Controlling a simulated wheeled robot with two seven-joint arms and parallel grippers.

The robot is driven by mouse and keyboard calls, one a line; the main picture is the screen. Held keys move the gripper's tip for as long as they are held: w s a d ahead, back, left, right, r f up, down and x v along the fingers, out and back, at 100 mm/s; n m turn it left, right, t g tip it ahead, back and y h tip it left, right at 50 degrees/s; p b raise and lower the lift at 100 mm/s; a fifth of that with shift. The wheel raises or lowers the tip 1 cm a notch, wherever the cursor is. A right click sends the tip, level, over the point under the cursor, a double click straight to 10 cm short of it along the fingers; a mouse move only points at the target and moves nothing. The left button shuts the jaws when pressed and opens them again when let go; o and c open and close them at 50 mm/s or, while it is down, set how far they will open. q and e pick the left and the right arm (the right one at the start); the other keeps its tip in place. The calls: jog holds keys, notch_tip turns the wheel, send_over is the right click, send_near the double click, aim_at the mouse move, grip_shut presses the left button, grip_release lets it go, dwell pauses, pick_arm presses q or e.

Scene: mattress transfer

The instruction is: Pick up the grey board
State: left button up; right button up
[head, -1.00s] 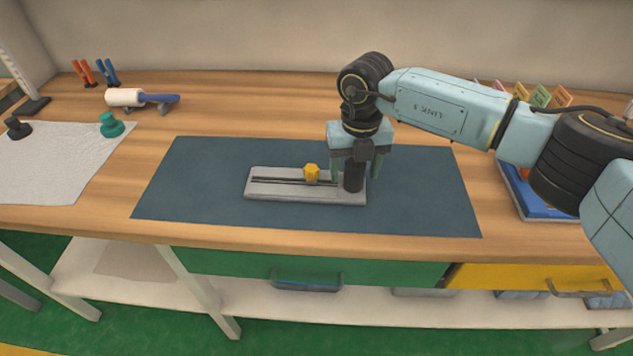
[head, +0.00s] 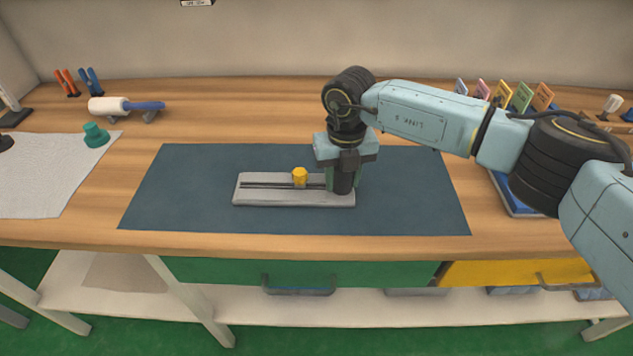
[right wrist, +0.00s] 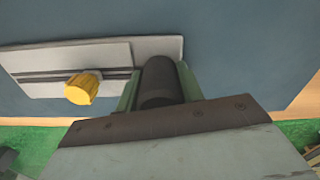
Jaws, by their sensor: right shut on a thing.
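The grey board (head: 290,197) lies flat on the dark blue mat (head: 410,190), with a dark slot along its length. A yellow knob (head: 299,177) stands on the slot near the middle. A black upright cylinder (head: 343,183) stands at the board's right end. My right gripper (head: 344,181) points down over that end and is shut on the black cylinder. The right wrist view shows the cylinder (right wrist: 159,82) between the two green fingers, with the board (right wrist: 70,60) and yellow knob (right wrist: 83,88) to the left. My left gripper is not in view.
A lint roller (head: 125,106) and pliers (head: 78,82) are at the back left. Coloured cards (head: 510,95) stand at the back right. The mat around the board is clear.

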notch_tip(320, 180, up, 9)
jog(key=shift+p, duration=0.3)
jog(key=shift+r, duration=0.6)
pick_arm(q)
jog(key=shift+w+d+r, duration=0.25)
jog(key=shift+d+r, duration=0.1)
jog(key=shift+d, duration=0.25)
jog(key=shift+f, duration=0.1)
pick_arm(e)
jog(key=shift+f, duration=0.15)
